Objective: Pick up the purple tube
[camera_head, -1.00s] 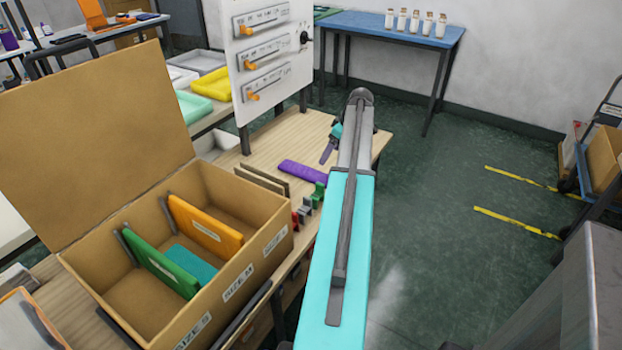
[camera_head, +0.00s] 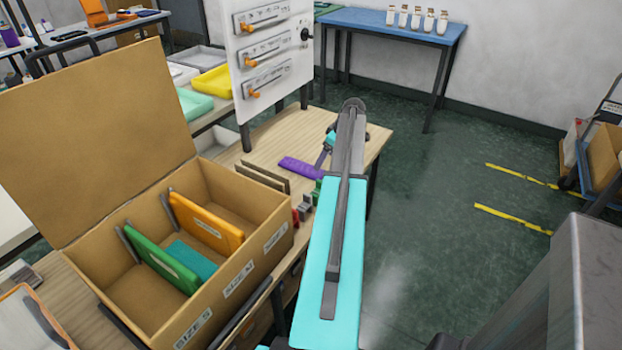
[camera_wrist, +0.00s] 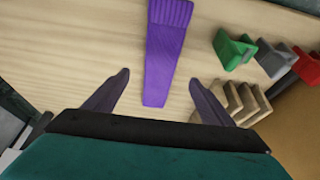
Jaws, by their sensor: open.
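The purple tube (camera_head: 298,167) lies flat on the wooden table (camera_head: 290,130), left of my arm in the head view. In the wrist view the purple tube (camera_wrist: 164,55) runs from the top edge down to the middle, with a ribbed band at its far end. My gripper (camera_wrist: 158,82) is open, with one finger on each side of the tube's near end. The fingers do not touch it. In the head view my gripper (camera_head: 322,160) is small and partly hidden by my arm, beside the tube's right end.
Green, grey and red clips (camera_wrist: 272,58) and a ridged wooden rack (camera_wrist: 238,103) stand right of the tube in the wrist view. An open cardboard box (camera_head: 215,265) with coloured dividers stands at the left. A white panel with orange levers (camera_head: 272,60) rises behind the table.

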